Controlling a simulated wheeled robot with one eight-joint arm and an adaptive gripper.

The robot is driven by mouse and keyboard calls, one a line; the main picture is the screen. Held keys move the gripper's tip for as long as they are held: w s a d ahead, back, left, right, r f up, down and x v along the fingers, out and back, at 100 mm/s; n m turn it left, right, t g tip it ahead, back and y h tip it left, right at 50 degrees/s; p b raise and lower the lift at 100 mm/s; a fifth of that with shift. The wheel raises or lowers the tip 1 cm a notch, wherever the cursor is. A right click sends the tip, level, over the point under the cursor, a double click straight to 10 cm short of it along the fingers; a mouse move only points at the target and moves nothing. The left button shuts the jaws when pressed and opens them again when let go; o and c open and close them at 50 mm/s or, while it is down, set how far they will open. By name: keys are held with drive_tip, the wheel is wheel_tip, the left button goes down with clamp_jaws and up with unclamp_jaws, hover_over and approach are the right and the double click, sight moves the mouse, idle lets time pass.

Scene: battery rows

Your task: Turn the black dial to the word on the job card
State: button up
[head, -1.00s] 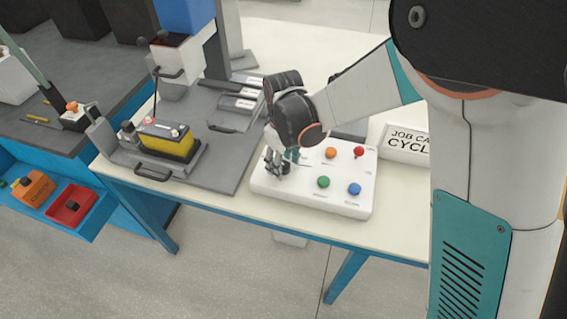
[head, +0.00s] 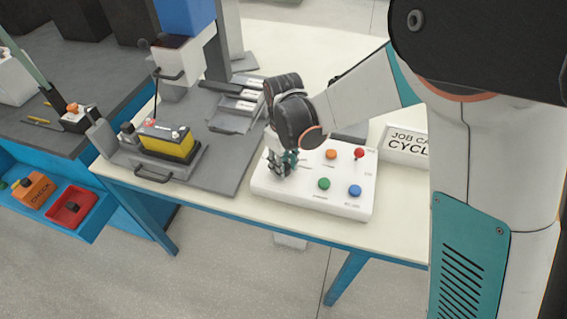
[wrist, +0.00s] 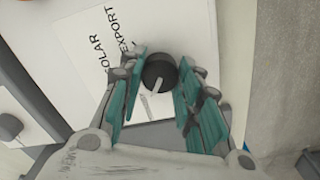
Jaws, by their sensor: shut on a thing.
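The black dial (wrist: 160,69) sits between my fingers in the wrist view, its pale pointer line aimed down and slightly left there. My gripper (wrist: 162,68) is shut on it, a teal finger on each side. In the head view my gripper (head: 283,168) covers the dial at the left side of the white control panel (head: 262,187). Beside the dial the wrist view shows the printed words "EXPORT" and what reads as "OLAR". The job card (head: 404,146) stands right of the panel and reads "CYCL", its right end hidden behind my arm.
A yellow battery (head: 166,142) stands in a grey fixture on the left. The table's front edge is clear.

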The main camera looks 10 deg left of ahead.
drive_tip(key=m, duration=0.6)
drive_tip(key=shift+m, duration=0.3)
idle(0.4)
drive_tip(key=o, duration=1.1)
wheel_tip(320, 180, up, 12)
